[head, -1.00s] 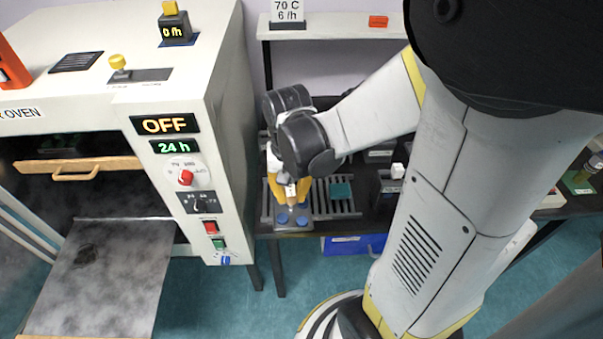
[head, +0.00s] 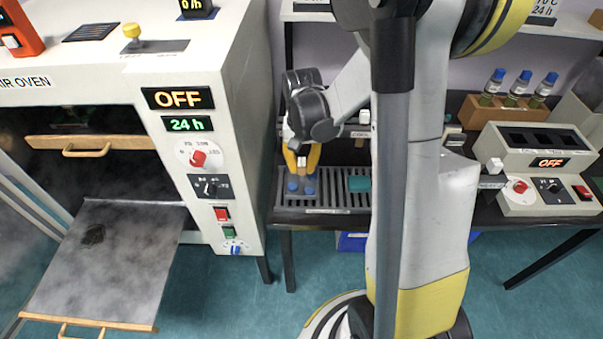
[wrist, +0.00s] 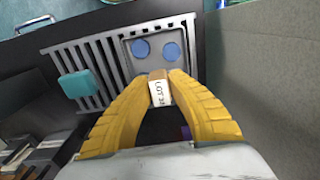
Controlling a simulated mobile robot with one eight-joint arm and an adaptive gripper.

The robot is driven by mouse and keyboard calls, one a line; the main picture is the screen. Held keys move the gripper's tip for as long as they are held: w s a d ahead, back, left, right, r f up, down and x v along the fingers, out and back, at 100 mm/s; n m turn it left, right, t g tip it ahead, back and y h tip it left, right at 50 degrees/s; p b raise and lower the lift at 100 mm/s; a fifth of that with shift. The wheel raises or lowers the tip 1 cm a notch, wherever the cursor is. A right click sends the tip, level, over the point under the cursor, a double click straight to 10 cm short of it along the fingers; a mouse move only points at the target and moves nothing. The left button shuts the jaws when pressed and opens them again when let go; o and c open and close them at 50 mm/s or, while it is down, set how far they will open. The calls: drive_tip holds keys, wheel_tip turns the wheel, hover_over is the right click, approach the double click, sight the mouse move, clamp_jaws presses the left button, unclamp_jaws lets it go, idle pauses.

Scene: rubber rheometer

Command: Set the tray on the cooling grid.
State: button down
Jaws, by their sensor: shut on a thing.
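The tray (head: 310,187) is a small grey plate with blue discs and a light wooden handle. The handle's label (wrist: 161,93) shows in the wrist view, only partly readable. My gripper (head: 301,158) has its yellow fingers shut on the handle, with the tray reaching out beyond them. The cooling grid (head: 340,198) is a grey slatted rack on the dark bench. The tray is over the grid's left end in the head view; I cannot tell whether it touches the slats. In the wrist view the tray (wrist: 133,60) appears level beside bare slats (wrist: 98,55).
A teal block (head: 359,184) lies on the grid, right of the tray. The oven (head: 234,120) stands close on the left, its door (head: 110,250) folded down. A grey instrument (head: 530,200) and a wooden rack of bottles (head: 485,112) stand right. A shelf is behind.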

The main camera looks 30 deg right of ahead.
wheel_tip(320, 180, down, 2)
drive_tip(key=shift+f+b, duration=0.1)
drive_tip(key=shift+b, duration=0.2)
drive_tip(key=c, duration=1.7)
unclamp_jaws()
drive_tip(key=shift+f, duration=0.1)
drive_tip(key=shift+c, duration=0.2)
drive_tip(key=o, duration=0.3)
drive_tip(key=shift+o, duration=0.2)
